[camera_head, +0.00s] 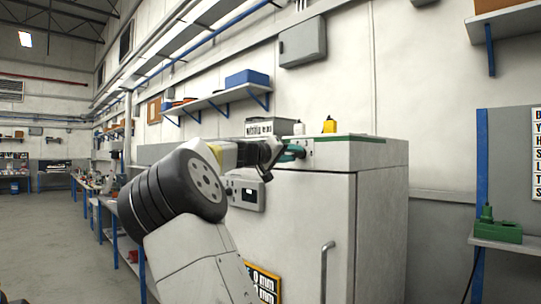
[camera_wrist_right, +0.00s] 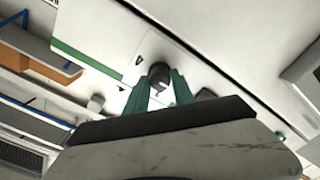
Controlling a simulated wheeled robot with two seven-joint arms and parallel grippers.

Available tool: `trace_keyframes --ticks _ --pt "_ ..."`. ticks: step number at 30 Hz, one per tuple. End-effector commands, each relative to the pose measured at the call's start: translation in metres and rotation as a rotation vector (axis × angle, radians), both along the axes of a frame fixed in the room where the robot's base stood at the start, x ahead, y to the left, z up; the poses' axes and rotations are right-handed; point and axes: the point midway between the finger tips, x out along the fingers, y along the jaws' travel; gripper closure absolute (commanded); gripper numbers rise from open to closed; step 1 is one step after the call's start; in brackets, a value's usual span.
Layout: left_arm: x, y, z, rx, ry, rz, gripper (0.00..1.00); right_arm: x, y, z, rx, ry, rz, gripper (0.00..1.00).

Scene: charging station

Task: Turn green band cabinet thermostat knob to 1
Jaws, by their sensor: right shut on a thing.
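The white cabinet (camera_head: 330,200) with a green band (camera_head: 352,138) along its top edge stands right of centre in the head view. In the right wrist view the green band (camera_wrist_right: 85,60) runs along the cabinet's edge. The dark round thermostat knob (camera_wrist_right: 158,72) sits on the pale cabinet face. My right gripper (camera_head: 296,151) reaches the cabinet's upper front, just below the band. Its teal fingers (camera_wrist_right: 161,86) are on both sides of the knob, shut on it. The knob's scale cannot be read. My left gripper is not in view.
A vertical door handle (camera_head: 327,270) sticks out below. A green tool (camera_head: 497,228) lies on the right bench.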

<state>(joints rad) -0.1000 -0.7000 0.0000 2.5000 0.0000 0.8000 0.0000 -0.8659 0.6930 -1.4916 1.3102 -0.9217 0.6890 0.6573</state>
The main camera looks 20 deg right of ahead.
Motion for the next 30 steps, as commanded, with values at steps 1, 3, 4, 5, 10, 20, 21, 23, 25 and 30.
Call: trace_keyframes --ticks 1,3,4,5,10,20,21,23,25,30 --pt "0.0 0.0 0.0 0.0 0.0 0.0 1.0 0.001 0.001 0.0 -0.002 0.005 0.003 1.0" --pt "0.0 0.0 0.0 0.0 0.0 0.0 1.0 0.001 0.001 0.0 -0.003 0.007 0.003 1.0" --pt "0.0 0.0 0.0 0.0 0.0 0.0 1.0 0.001 0.001 0.0 -0.003 0.007 0.003 1.0" --pt "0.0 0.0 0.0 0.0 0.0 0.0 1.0 0.001 0.001 0.0 -0.003 0.007 0.003 1.0" --pt "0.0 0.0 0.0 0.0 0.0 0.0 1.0 0.001 0.001 0.0 -0.003 0.007 0.003 1.0" --pt "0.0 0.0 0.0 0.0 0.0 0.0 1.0 0.0 0.001 0.0 -0.003 0.006 0.001 0.48" --pt "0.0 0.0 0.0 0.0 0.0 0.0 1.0 0.0 0.0 0.0 -0.002 0.006 0.001 0.48" --pt "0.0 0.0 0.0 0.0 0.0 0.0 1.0 0.0 0.0 0.0 -0.002 0.006 0.001 0.48" --pt "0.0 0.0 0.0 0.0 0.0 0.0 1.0 0.0 0.002 0.0 -0.002 0.006 0.001 0.48" --pt "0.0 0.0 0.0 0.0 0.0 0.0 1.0 -0.006 0.019 0.0 -0.002 0.006 0.004 0.48"
